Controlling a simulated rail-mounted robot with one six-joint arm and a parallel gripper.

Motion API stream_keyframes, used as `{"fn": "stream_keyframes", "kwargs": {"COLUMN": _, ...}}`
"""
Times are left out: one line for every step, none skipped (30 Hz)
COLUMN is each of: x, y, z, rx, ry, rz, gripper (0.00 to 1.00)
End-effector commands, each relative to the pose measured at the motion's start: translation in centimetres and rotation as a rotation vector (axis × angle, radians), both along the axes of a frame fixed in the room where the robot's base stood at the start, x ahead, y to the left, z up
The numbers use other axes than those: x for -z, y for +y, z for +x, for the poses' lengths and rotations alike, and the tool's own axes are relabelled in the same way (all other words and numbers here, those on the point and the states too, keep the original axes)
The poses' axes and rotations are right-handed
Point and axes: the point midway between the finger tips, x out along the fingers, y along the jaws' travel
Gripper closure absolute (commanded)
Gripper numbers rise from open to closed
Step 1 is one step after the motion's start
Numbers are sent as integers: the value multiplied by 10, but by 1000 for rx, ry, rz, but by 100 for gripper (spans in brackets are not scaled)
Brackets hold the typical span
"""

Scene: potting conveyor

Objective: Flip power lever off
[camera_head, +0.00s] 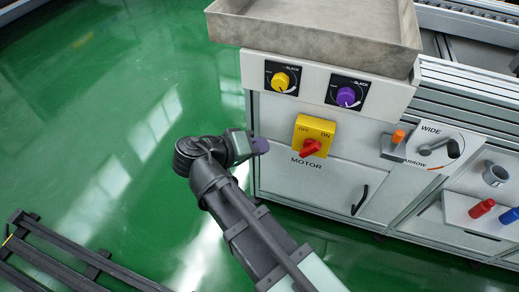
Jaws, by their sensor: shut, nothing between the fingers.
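A yellow switch box (326,128) with a red lever (310,148) is on the front of the grey cabinet, above the word MOTOR. OFF is marked on its left and ON on its right. The lever sticks out from the lower part of the box; I cannot tell clearly which mark it is set to. My gripper (262,146) is shut and empty, to the left of the red lever and apart from it, near the cabinet's left edge. Its fingers are small and seen from behind.
Above are a yellow knob (281,80) and a purple knob (346,97), under a grey tray (320,33). To the right are an orange-topped lever (398,137), a WIDE/NARROW crank (437,148), and red (481,208) and blue handles. Green floor lies open at left.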

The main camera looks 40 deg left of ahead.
Motion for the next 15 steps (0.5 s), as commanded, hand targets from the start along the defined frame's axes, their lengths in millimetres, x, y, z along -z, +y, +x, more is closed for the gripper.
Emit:
{"fn": "stream_keyframes", "kwargs": {"x": 10, "y": -4, "z": 10, "rx": 5, "ry": 0, "rz": 0, "gripper": 100}}
{"fn": "stream_keyframes", "kwargs": {"x": 13, "y": -6, "z": 16, "rx": 4, "ry": 0, "rz": -1, "gripper": 100}}
{"fn": "stream_keyframes", "kwargs": {"x": 17, "y": -8, "z": 24, "rx": 4, "ry": 0, "rz": -1, "gripper": 100}}
{"fn": "stream_keyframes", "kwargs": {"x": 19, "y": -10, "z": 30, "rx": 4, "ry": 0, "rz": -1, "gripper": 100}}
{"fn": "stream_keyframes", "kwargs": {"x": 22, "y": -12, "z": 35, "rx": 3, "ry": -1, "rz": 0, "gripper": 100}}
{"fn": "stream_keyframes", "kwargs": {"x": 25, "y": -14, "z": 43, "rx": 5, "ry": 0, "rz": 0, "gripper": 100}}
{"fn": "stream_keyframes", "kwargs": {"x": 28, "y": -16, "z": 49, "rx": 4, "ry": 0, "rz": -1, "gripper": 100}}
{"fn": "stream_keyframes", "kwargs": {"x": 30, "y": -18, "z": 54, "rx": 4, "ry": 0, "rz": -1, "gripper": 100}}
{"fn": "stream_keyframes", "kwargs": {"x": 35, "y": -23, "z": 59, "rx": 3, "ry": 0, "rz": -2, "gripper": 100}}
{"fn": "stream_keyframes", "kwargs": {"x": 39, "y": -28, "z": 59, "rx": 2, "ry": 0, "rz": -1, "gripper": 100}}
{"fn": "stream_keyframes", "kwargs": {"x": 42, "y": -32, "z": 61, "rx": 1, "ry": 0, "rz": -1, "gripper": 100}}
{"fn": "stream_keyframes", "kwargs": {"x": 44, "y": -37, "z": 62, "rx": 1, "ry": 0, "rz": -1, "gripper": 100}}
{"fn": "stream_keyframes", "kwargs": {"x": 46, "y": -40, "z": 64, "rx": 1, "ry": 0, "rz": -1, "gripper": 100}}
{"fn": "stream_keyframes", "kwargs": {"x": 48, "y": -42, "z": 65, "rx": 1, "ry": 0, "rz": -1, "gripper": 100}}
{"fn": "stream_keyframes", "kwargs": {"x": 49, "y": -45, "z": 66, "rx": 1, "ry": 0, "rz": -1, "gripper": 100}}
